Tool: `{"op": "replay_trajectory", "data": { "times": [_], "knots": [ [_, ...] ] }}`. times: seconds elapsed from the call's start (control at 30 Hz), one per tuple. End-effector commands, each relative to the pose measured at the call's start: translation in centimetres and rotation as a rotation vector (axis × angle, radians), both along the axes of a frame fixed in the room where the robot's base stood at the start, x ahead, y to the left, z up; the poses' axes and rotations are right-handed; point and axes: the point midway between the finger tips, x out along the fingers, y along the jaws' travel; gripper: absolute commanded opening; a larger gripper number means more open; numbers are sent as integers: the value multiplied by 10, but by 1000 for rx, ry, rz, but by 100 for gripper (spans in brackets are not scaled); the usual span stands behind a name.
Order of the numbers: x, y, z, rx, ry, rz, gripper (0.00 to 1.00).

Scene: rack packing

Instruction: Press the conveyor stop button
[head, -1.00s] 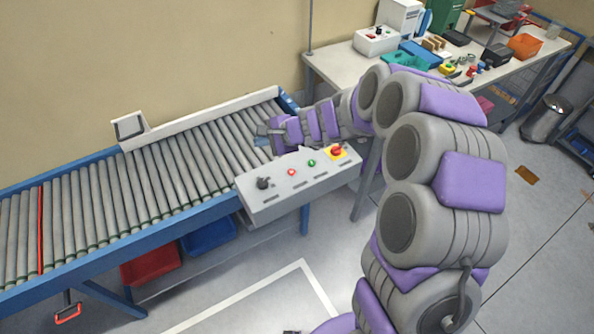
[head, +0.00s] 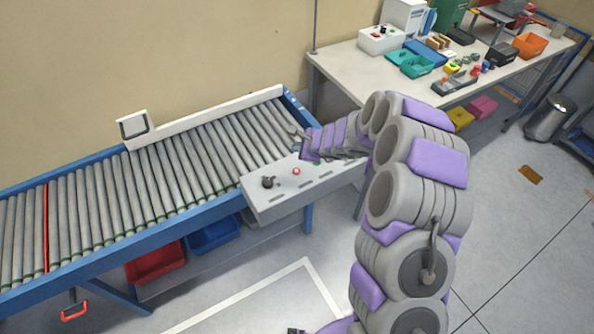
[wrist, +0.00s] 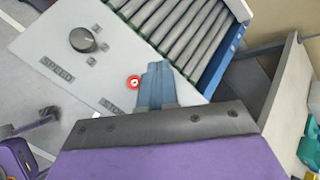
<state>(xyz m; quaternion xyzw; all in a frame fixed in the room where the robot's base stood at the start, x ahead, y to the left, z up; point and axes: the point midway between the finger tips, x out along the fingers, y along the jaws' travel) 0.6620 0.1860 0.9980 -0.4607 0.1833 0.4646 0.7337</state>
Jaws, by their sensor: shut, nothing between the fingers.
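The control panel (head: 290,192) sits on the near side of the roller conveyor. In the wrist view, the red button (wrist: 134,82) lies just left of my gripper's fingers, beside a partly covered label starting "STO". The black knob (wrist: 82,40) there is marked SPEED. My gripper (wrist: 158,66) is shut and empty, its blue-grey fingers over the panel. Contact with the panel cannot be told.
The conveyor rollers (head: 165,170) are bare except for a red line at the left. A workbench (head: 345,68) with bins and small boxes stands at the back right. Red and blue bins (head: 155,262) sit under the conveyor. The floor in front is clear.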

Motion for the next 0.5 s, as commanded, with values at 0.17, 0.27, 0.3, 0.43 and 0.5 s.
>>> {"op": "replay_trajectory", "data": {
  "times": [0.17,0.27,0.3,0.43,0.5],
  "knots": [
    [0,1,-7,-2,0,1,0],
    [0,1,-16,-2,1,1,0],
    [0,1,-20,-2,1,1,0],
    [0,1,-36,-3,1,1,0],
    [0,1,-45,-3,2,0,0]
  ]
}}
